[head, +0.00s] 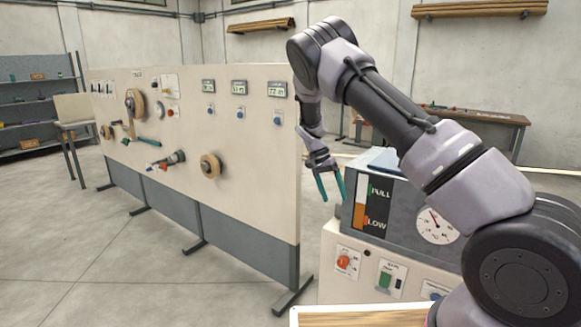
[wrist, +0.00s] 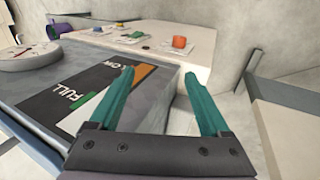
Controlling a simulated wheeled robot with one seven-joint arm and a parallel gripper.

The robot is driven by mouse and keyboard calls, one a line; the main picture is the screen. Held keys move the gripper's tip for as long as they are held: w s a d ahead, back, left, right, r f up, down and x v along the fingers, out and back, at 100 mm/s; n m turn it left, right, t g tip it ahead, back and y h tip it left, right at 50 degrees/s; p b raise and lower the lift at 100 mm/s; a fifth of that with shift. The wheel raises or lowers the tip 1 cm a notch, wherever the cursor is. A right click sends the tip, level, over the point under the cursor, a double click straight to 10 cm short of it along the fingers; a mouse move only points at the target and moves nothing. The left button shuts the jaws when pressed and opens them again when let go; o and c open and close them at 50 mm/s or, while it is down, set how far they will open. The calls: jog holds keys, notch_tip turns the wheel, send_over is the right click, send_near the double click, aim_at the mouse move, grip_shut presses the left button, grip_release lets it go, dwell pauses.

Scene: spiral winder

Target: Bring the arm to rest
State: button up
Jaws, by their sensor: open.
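My gripper (head: 331,184) hangs at the end of my bent arm, fingers pointing down, in front of the right end of the panel. Its two teal fingers are apart, with nothing between them. In the wrist view my gripper (wrist: 164,100) is open over the edge of the grey-blue machine box. That box (head: 392,165) carries a FULL/LOW level strip (head: 372,205) and a round dial (head: 437,225). The fingertips are just left of the box in the head view; I cannot tell the exact gap.
A cream panel (head: 240,165) on grey legs holds gauges, knobs and spools. Below the box, a cream console (head: 345,290) bears a red knob (head: 344,262) and a green switch (head: 385,280). A wooden board (head: 360,317) lies in front. The floor (head: 90,260) at left is clear.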

jog(key=s+d+r+t+y, duration=0.1)
jog(key=s+d+r+y, duration=0.2)
jog(key=r, duration=0.6)
jog(key=s+d+r+t+y, duration=0.1)
jog(key=s+d+r, duration=0.1)
jog(key=s+r, duration=0.45)
jog(key=s+d+r+t+y, duration=0.2)
jog(key=s+d+r, duration=0.1)
jog(key=r, duration=0.8)
jog(key=s+d+r+n+t, duration=0.1)
jog(key=s+r, duration=0.3)
jog(key=s, duration=0.6)
jog(key=s+d+r+n+t, duration=0.1)
jog(key=s+r+n+t, duration=0.1)
jog(key=s, duration=0.8)
jog(key=shift+s+r+t, duration=0.3)
jog(key=shift+r+t, duration=0.6)
jog(key=shift+t, duration=0.3)
jog(key=shift+d, duration=0.1)
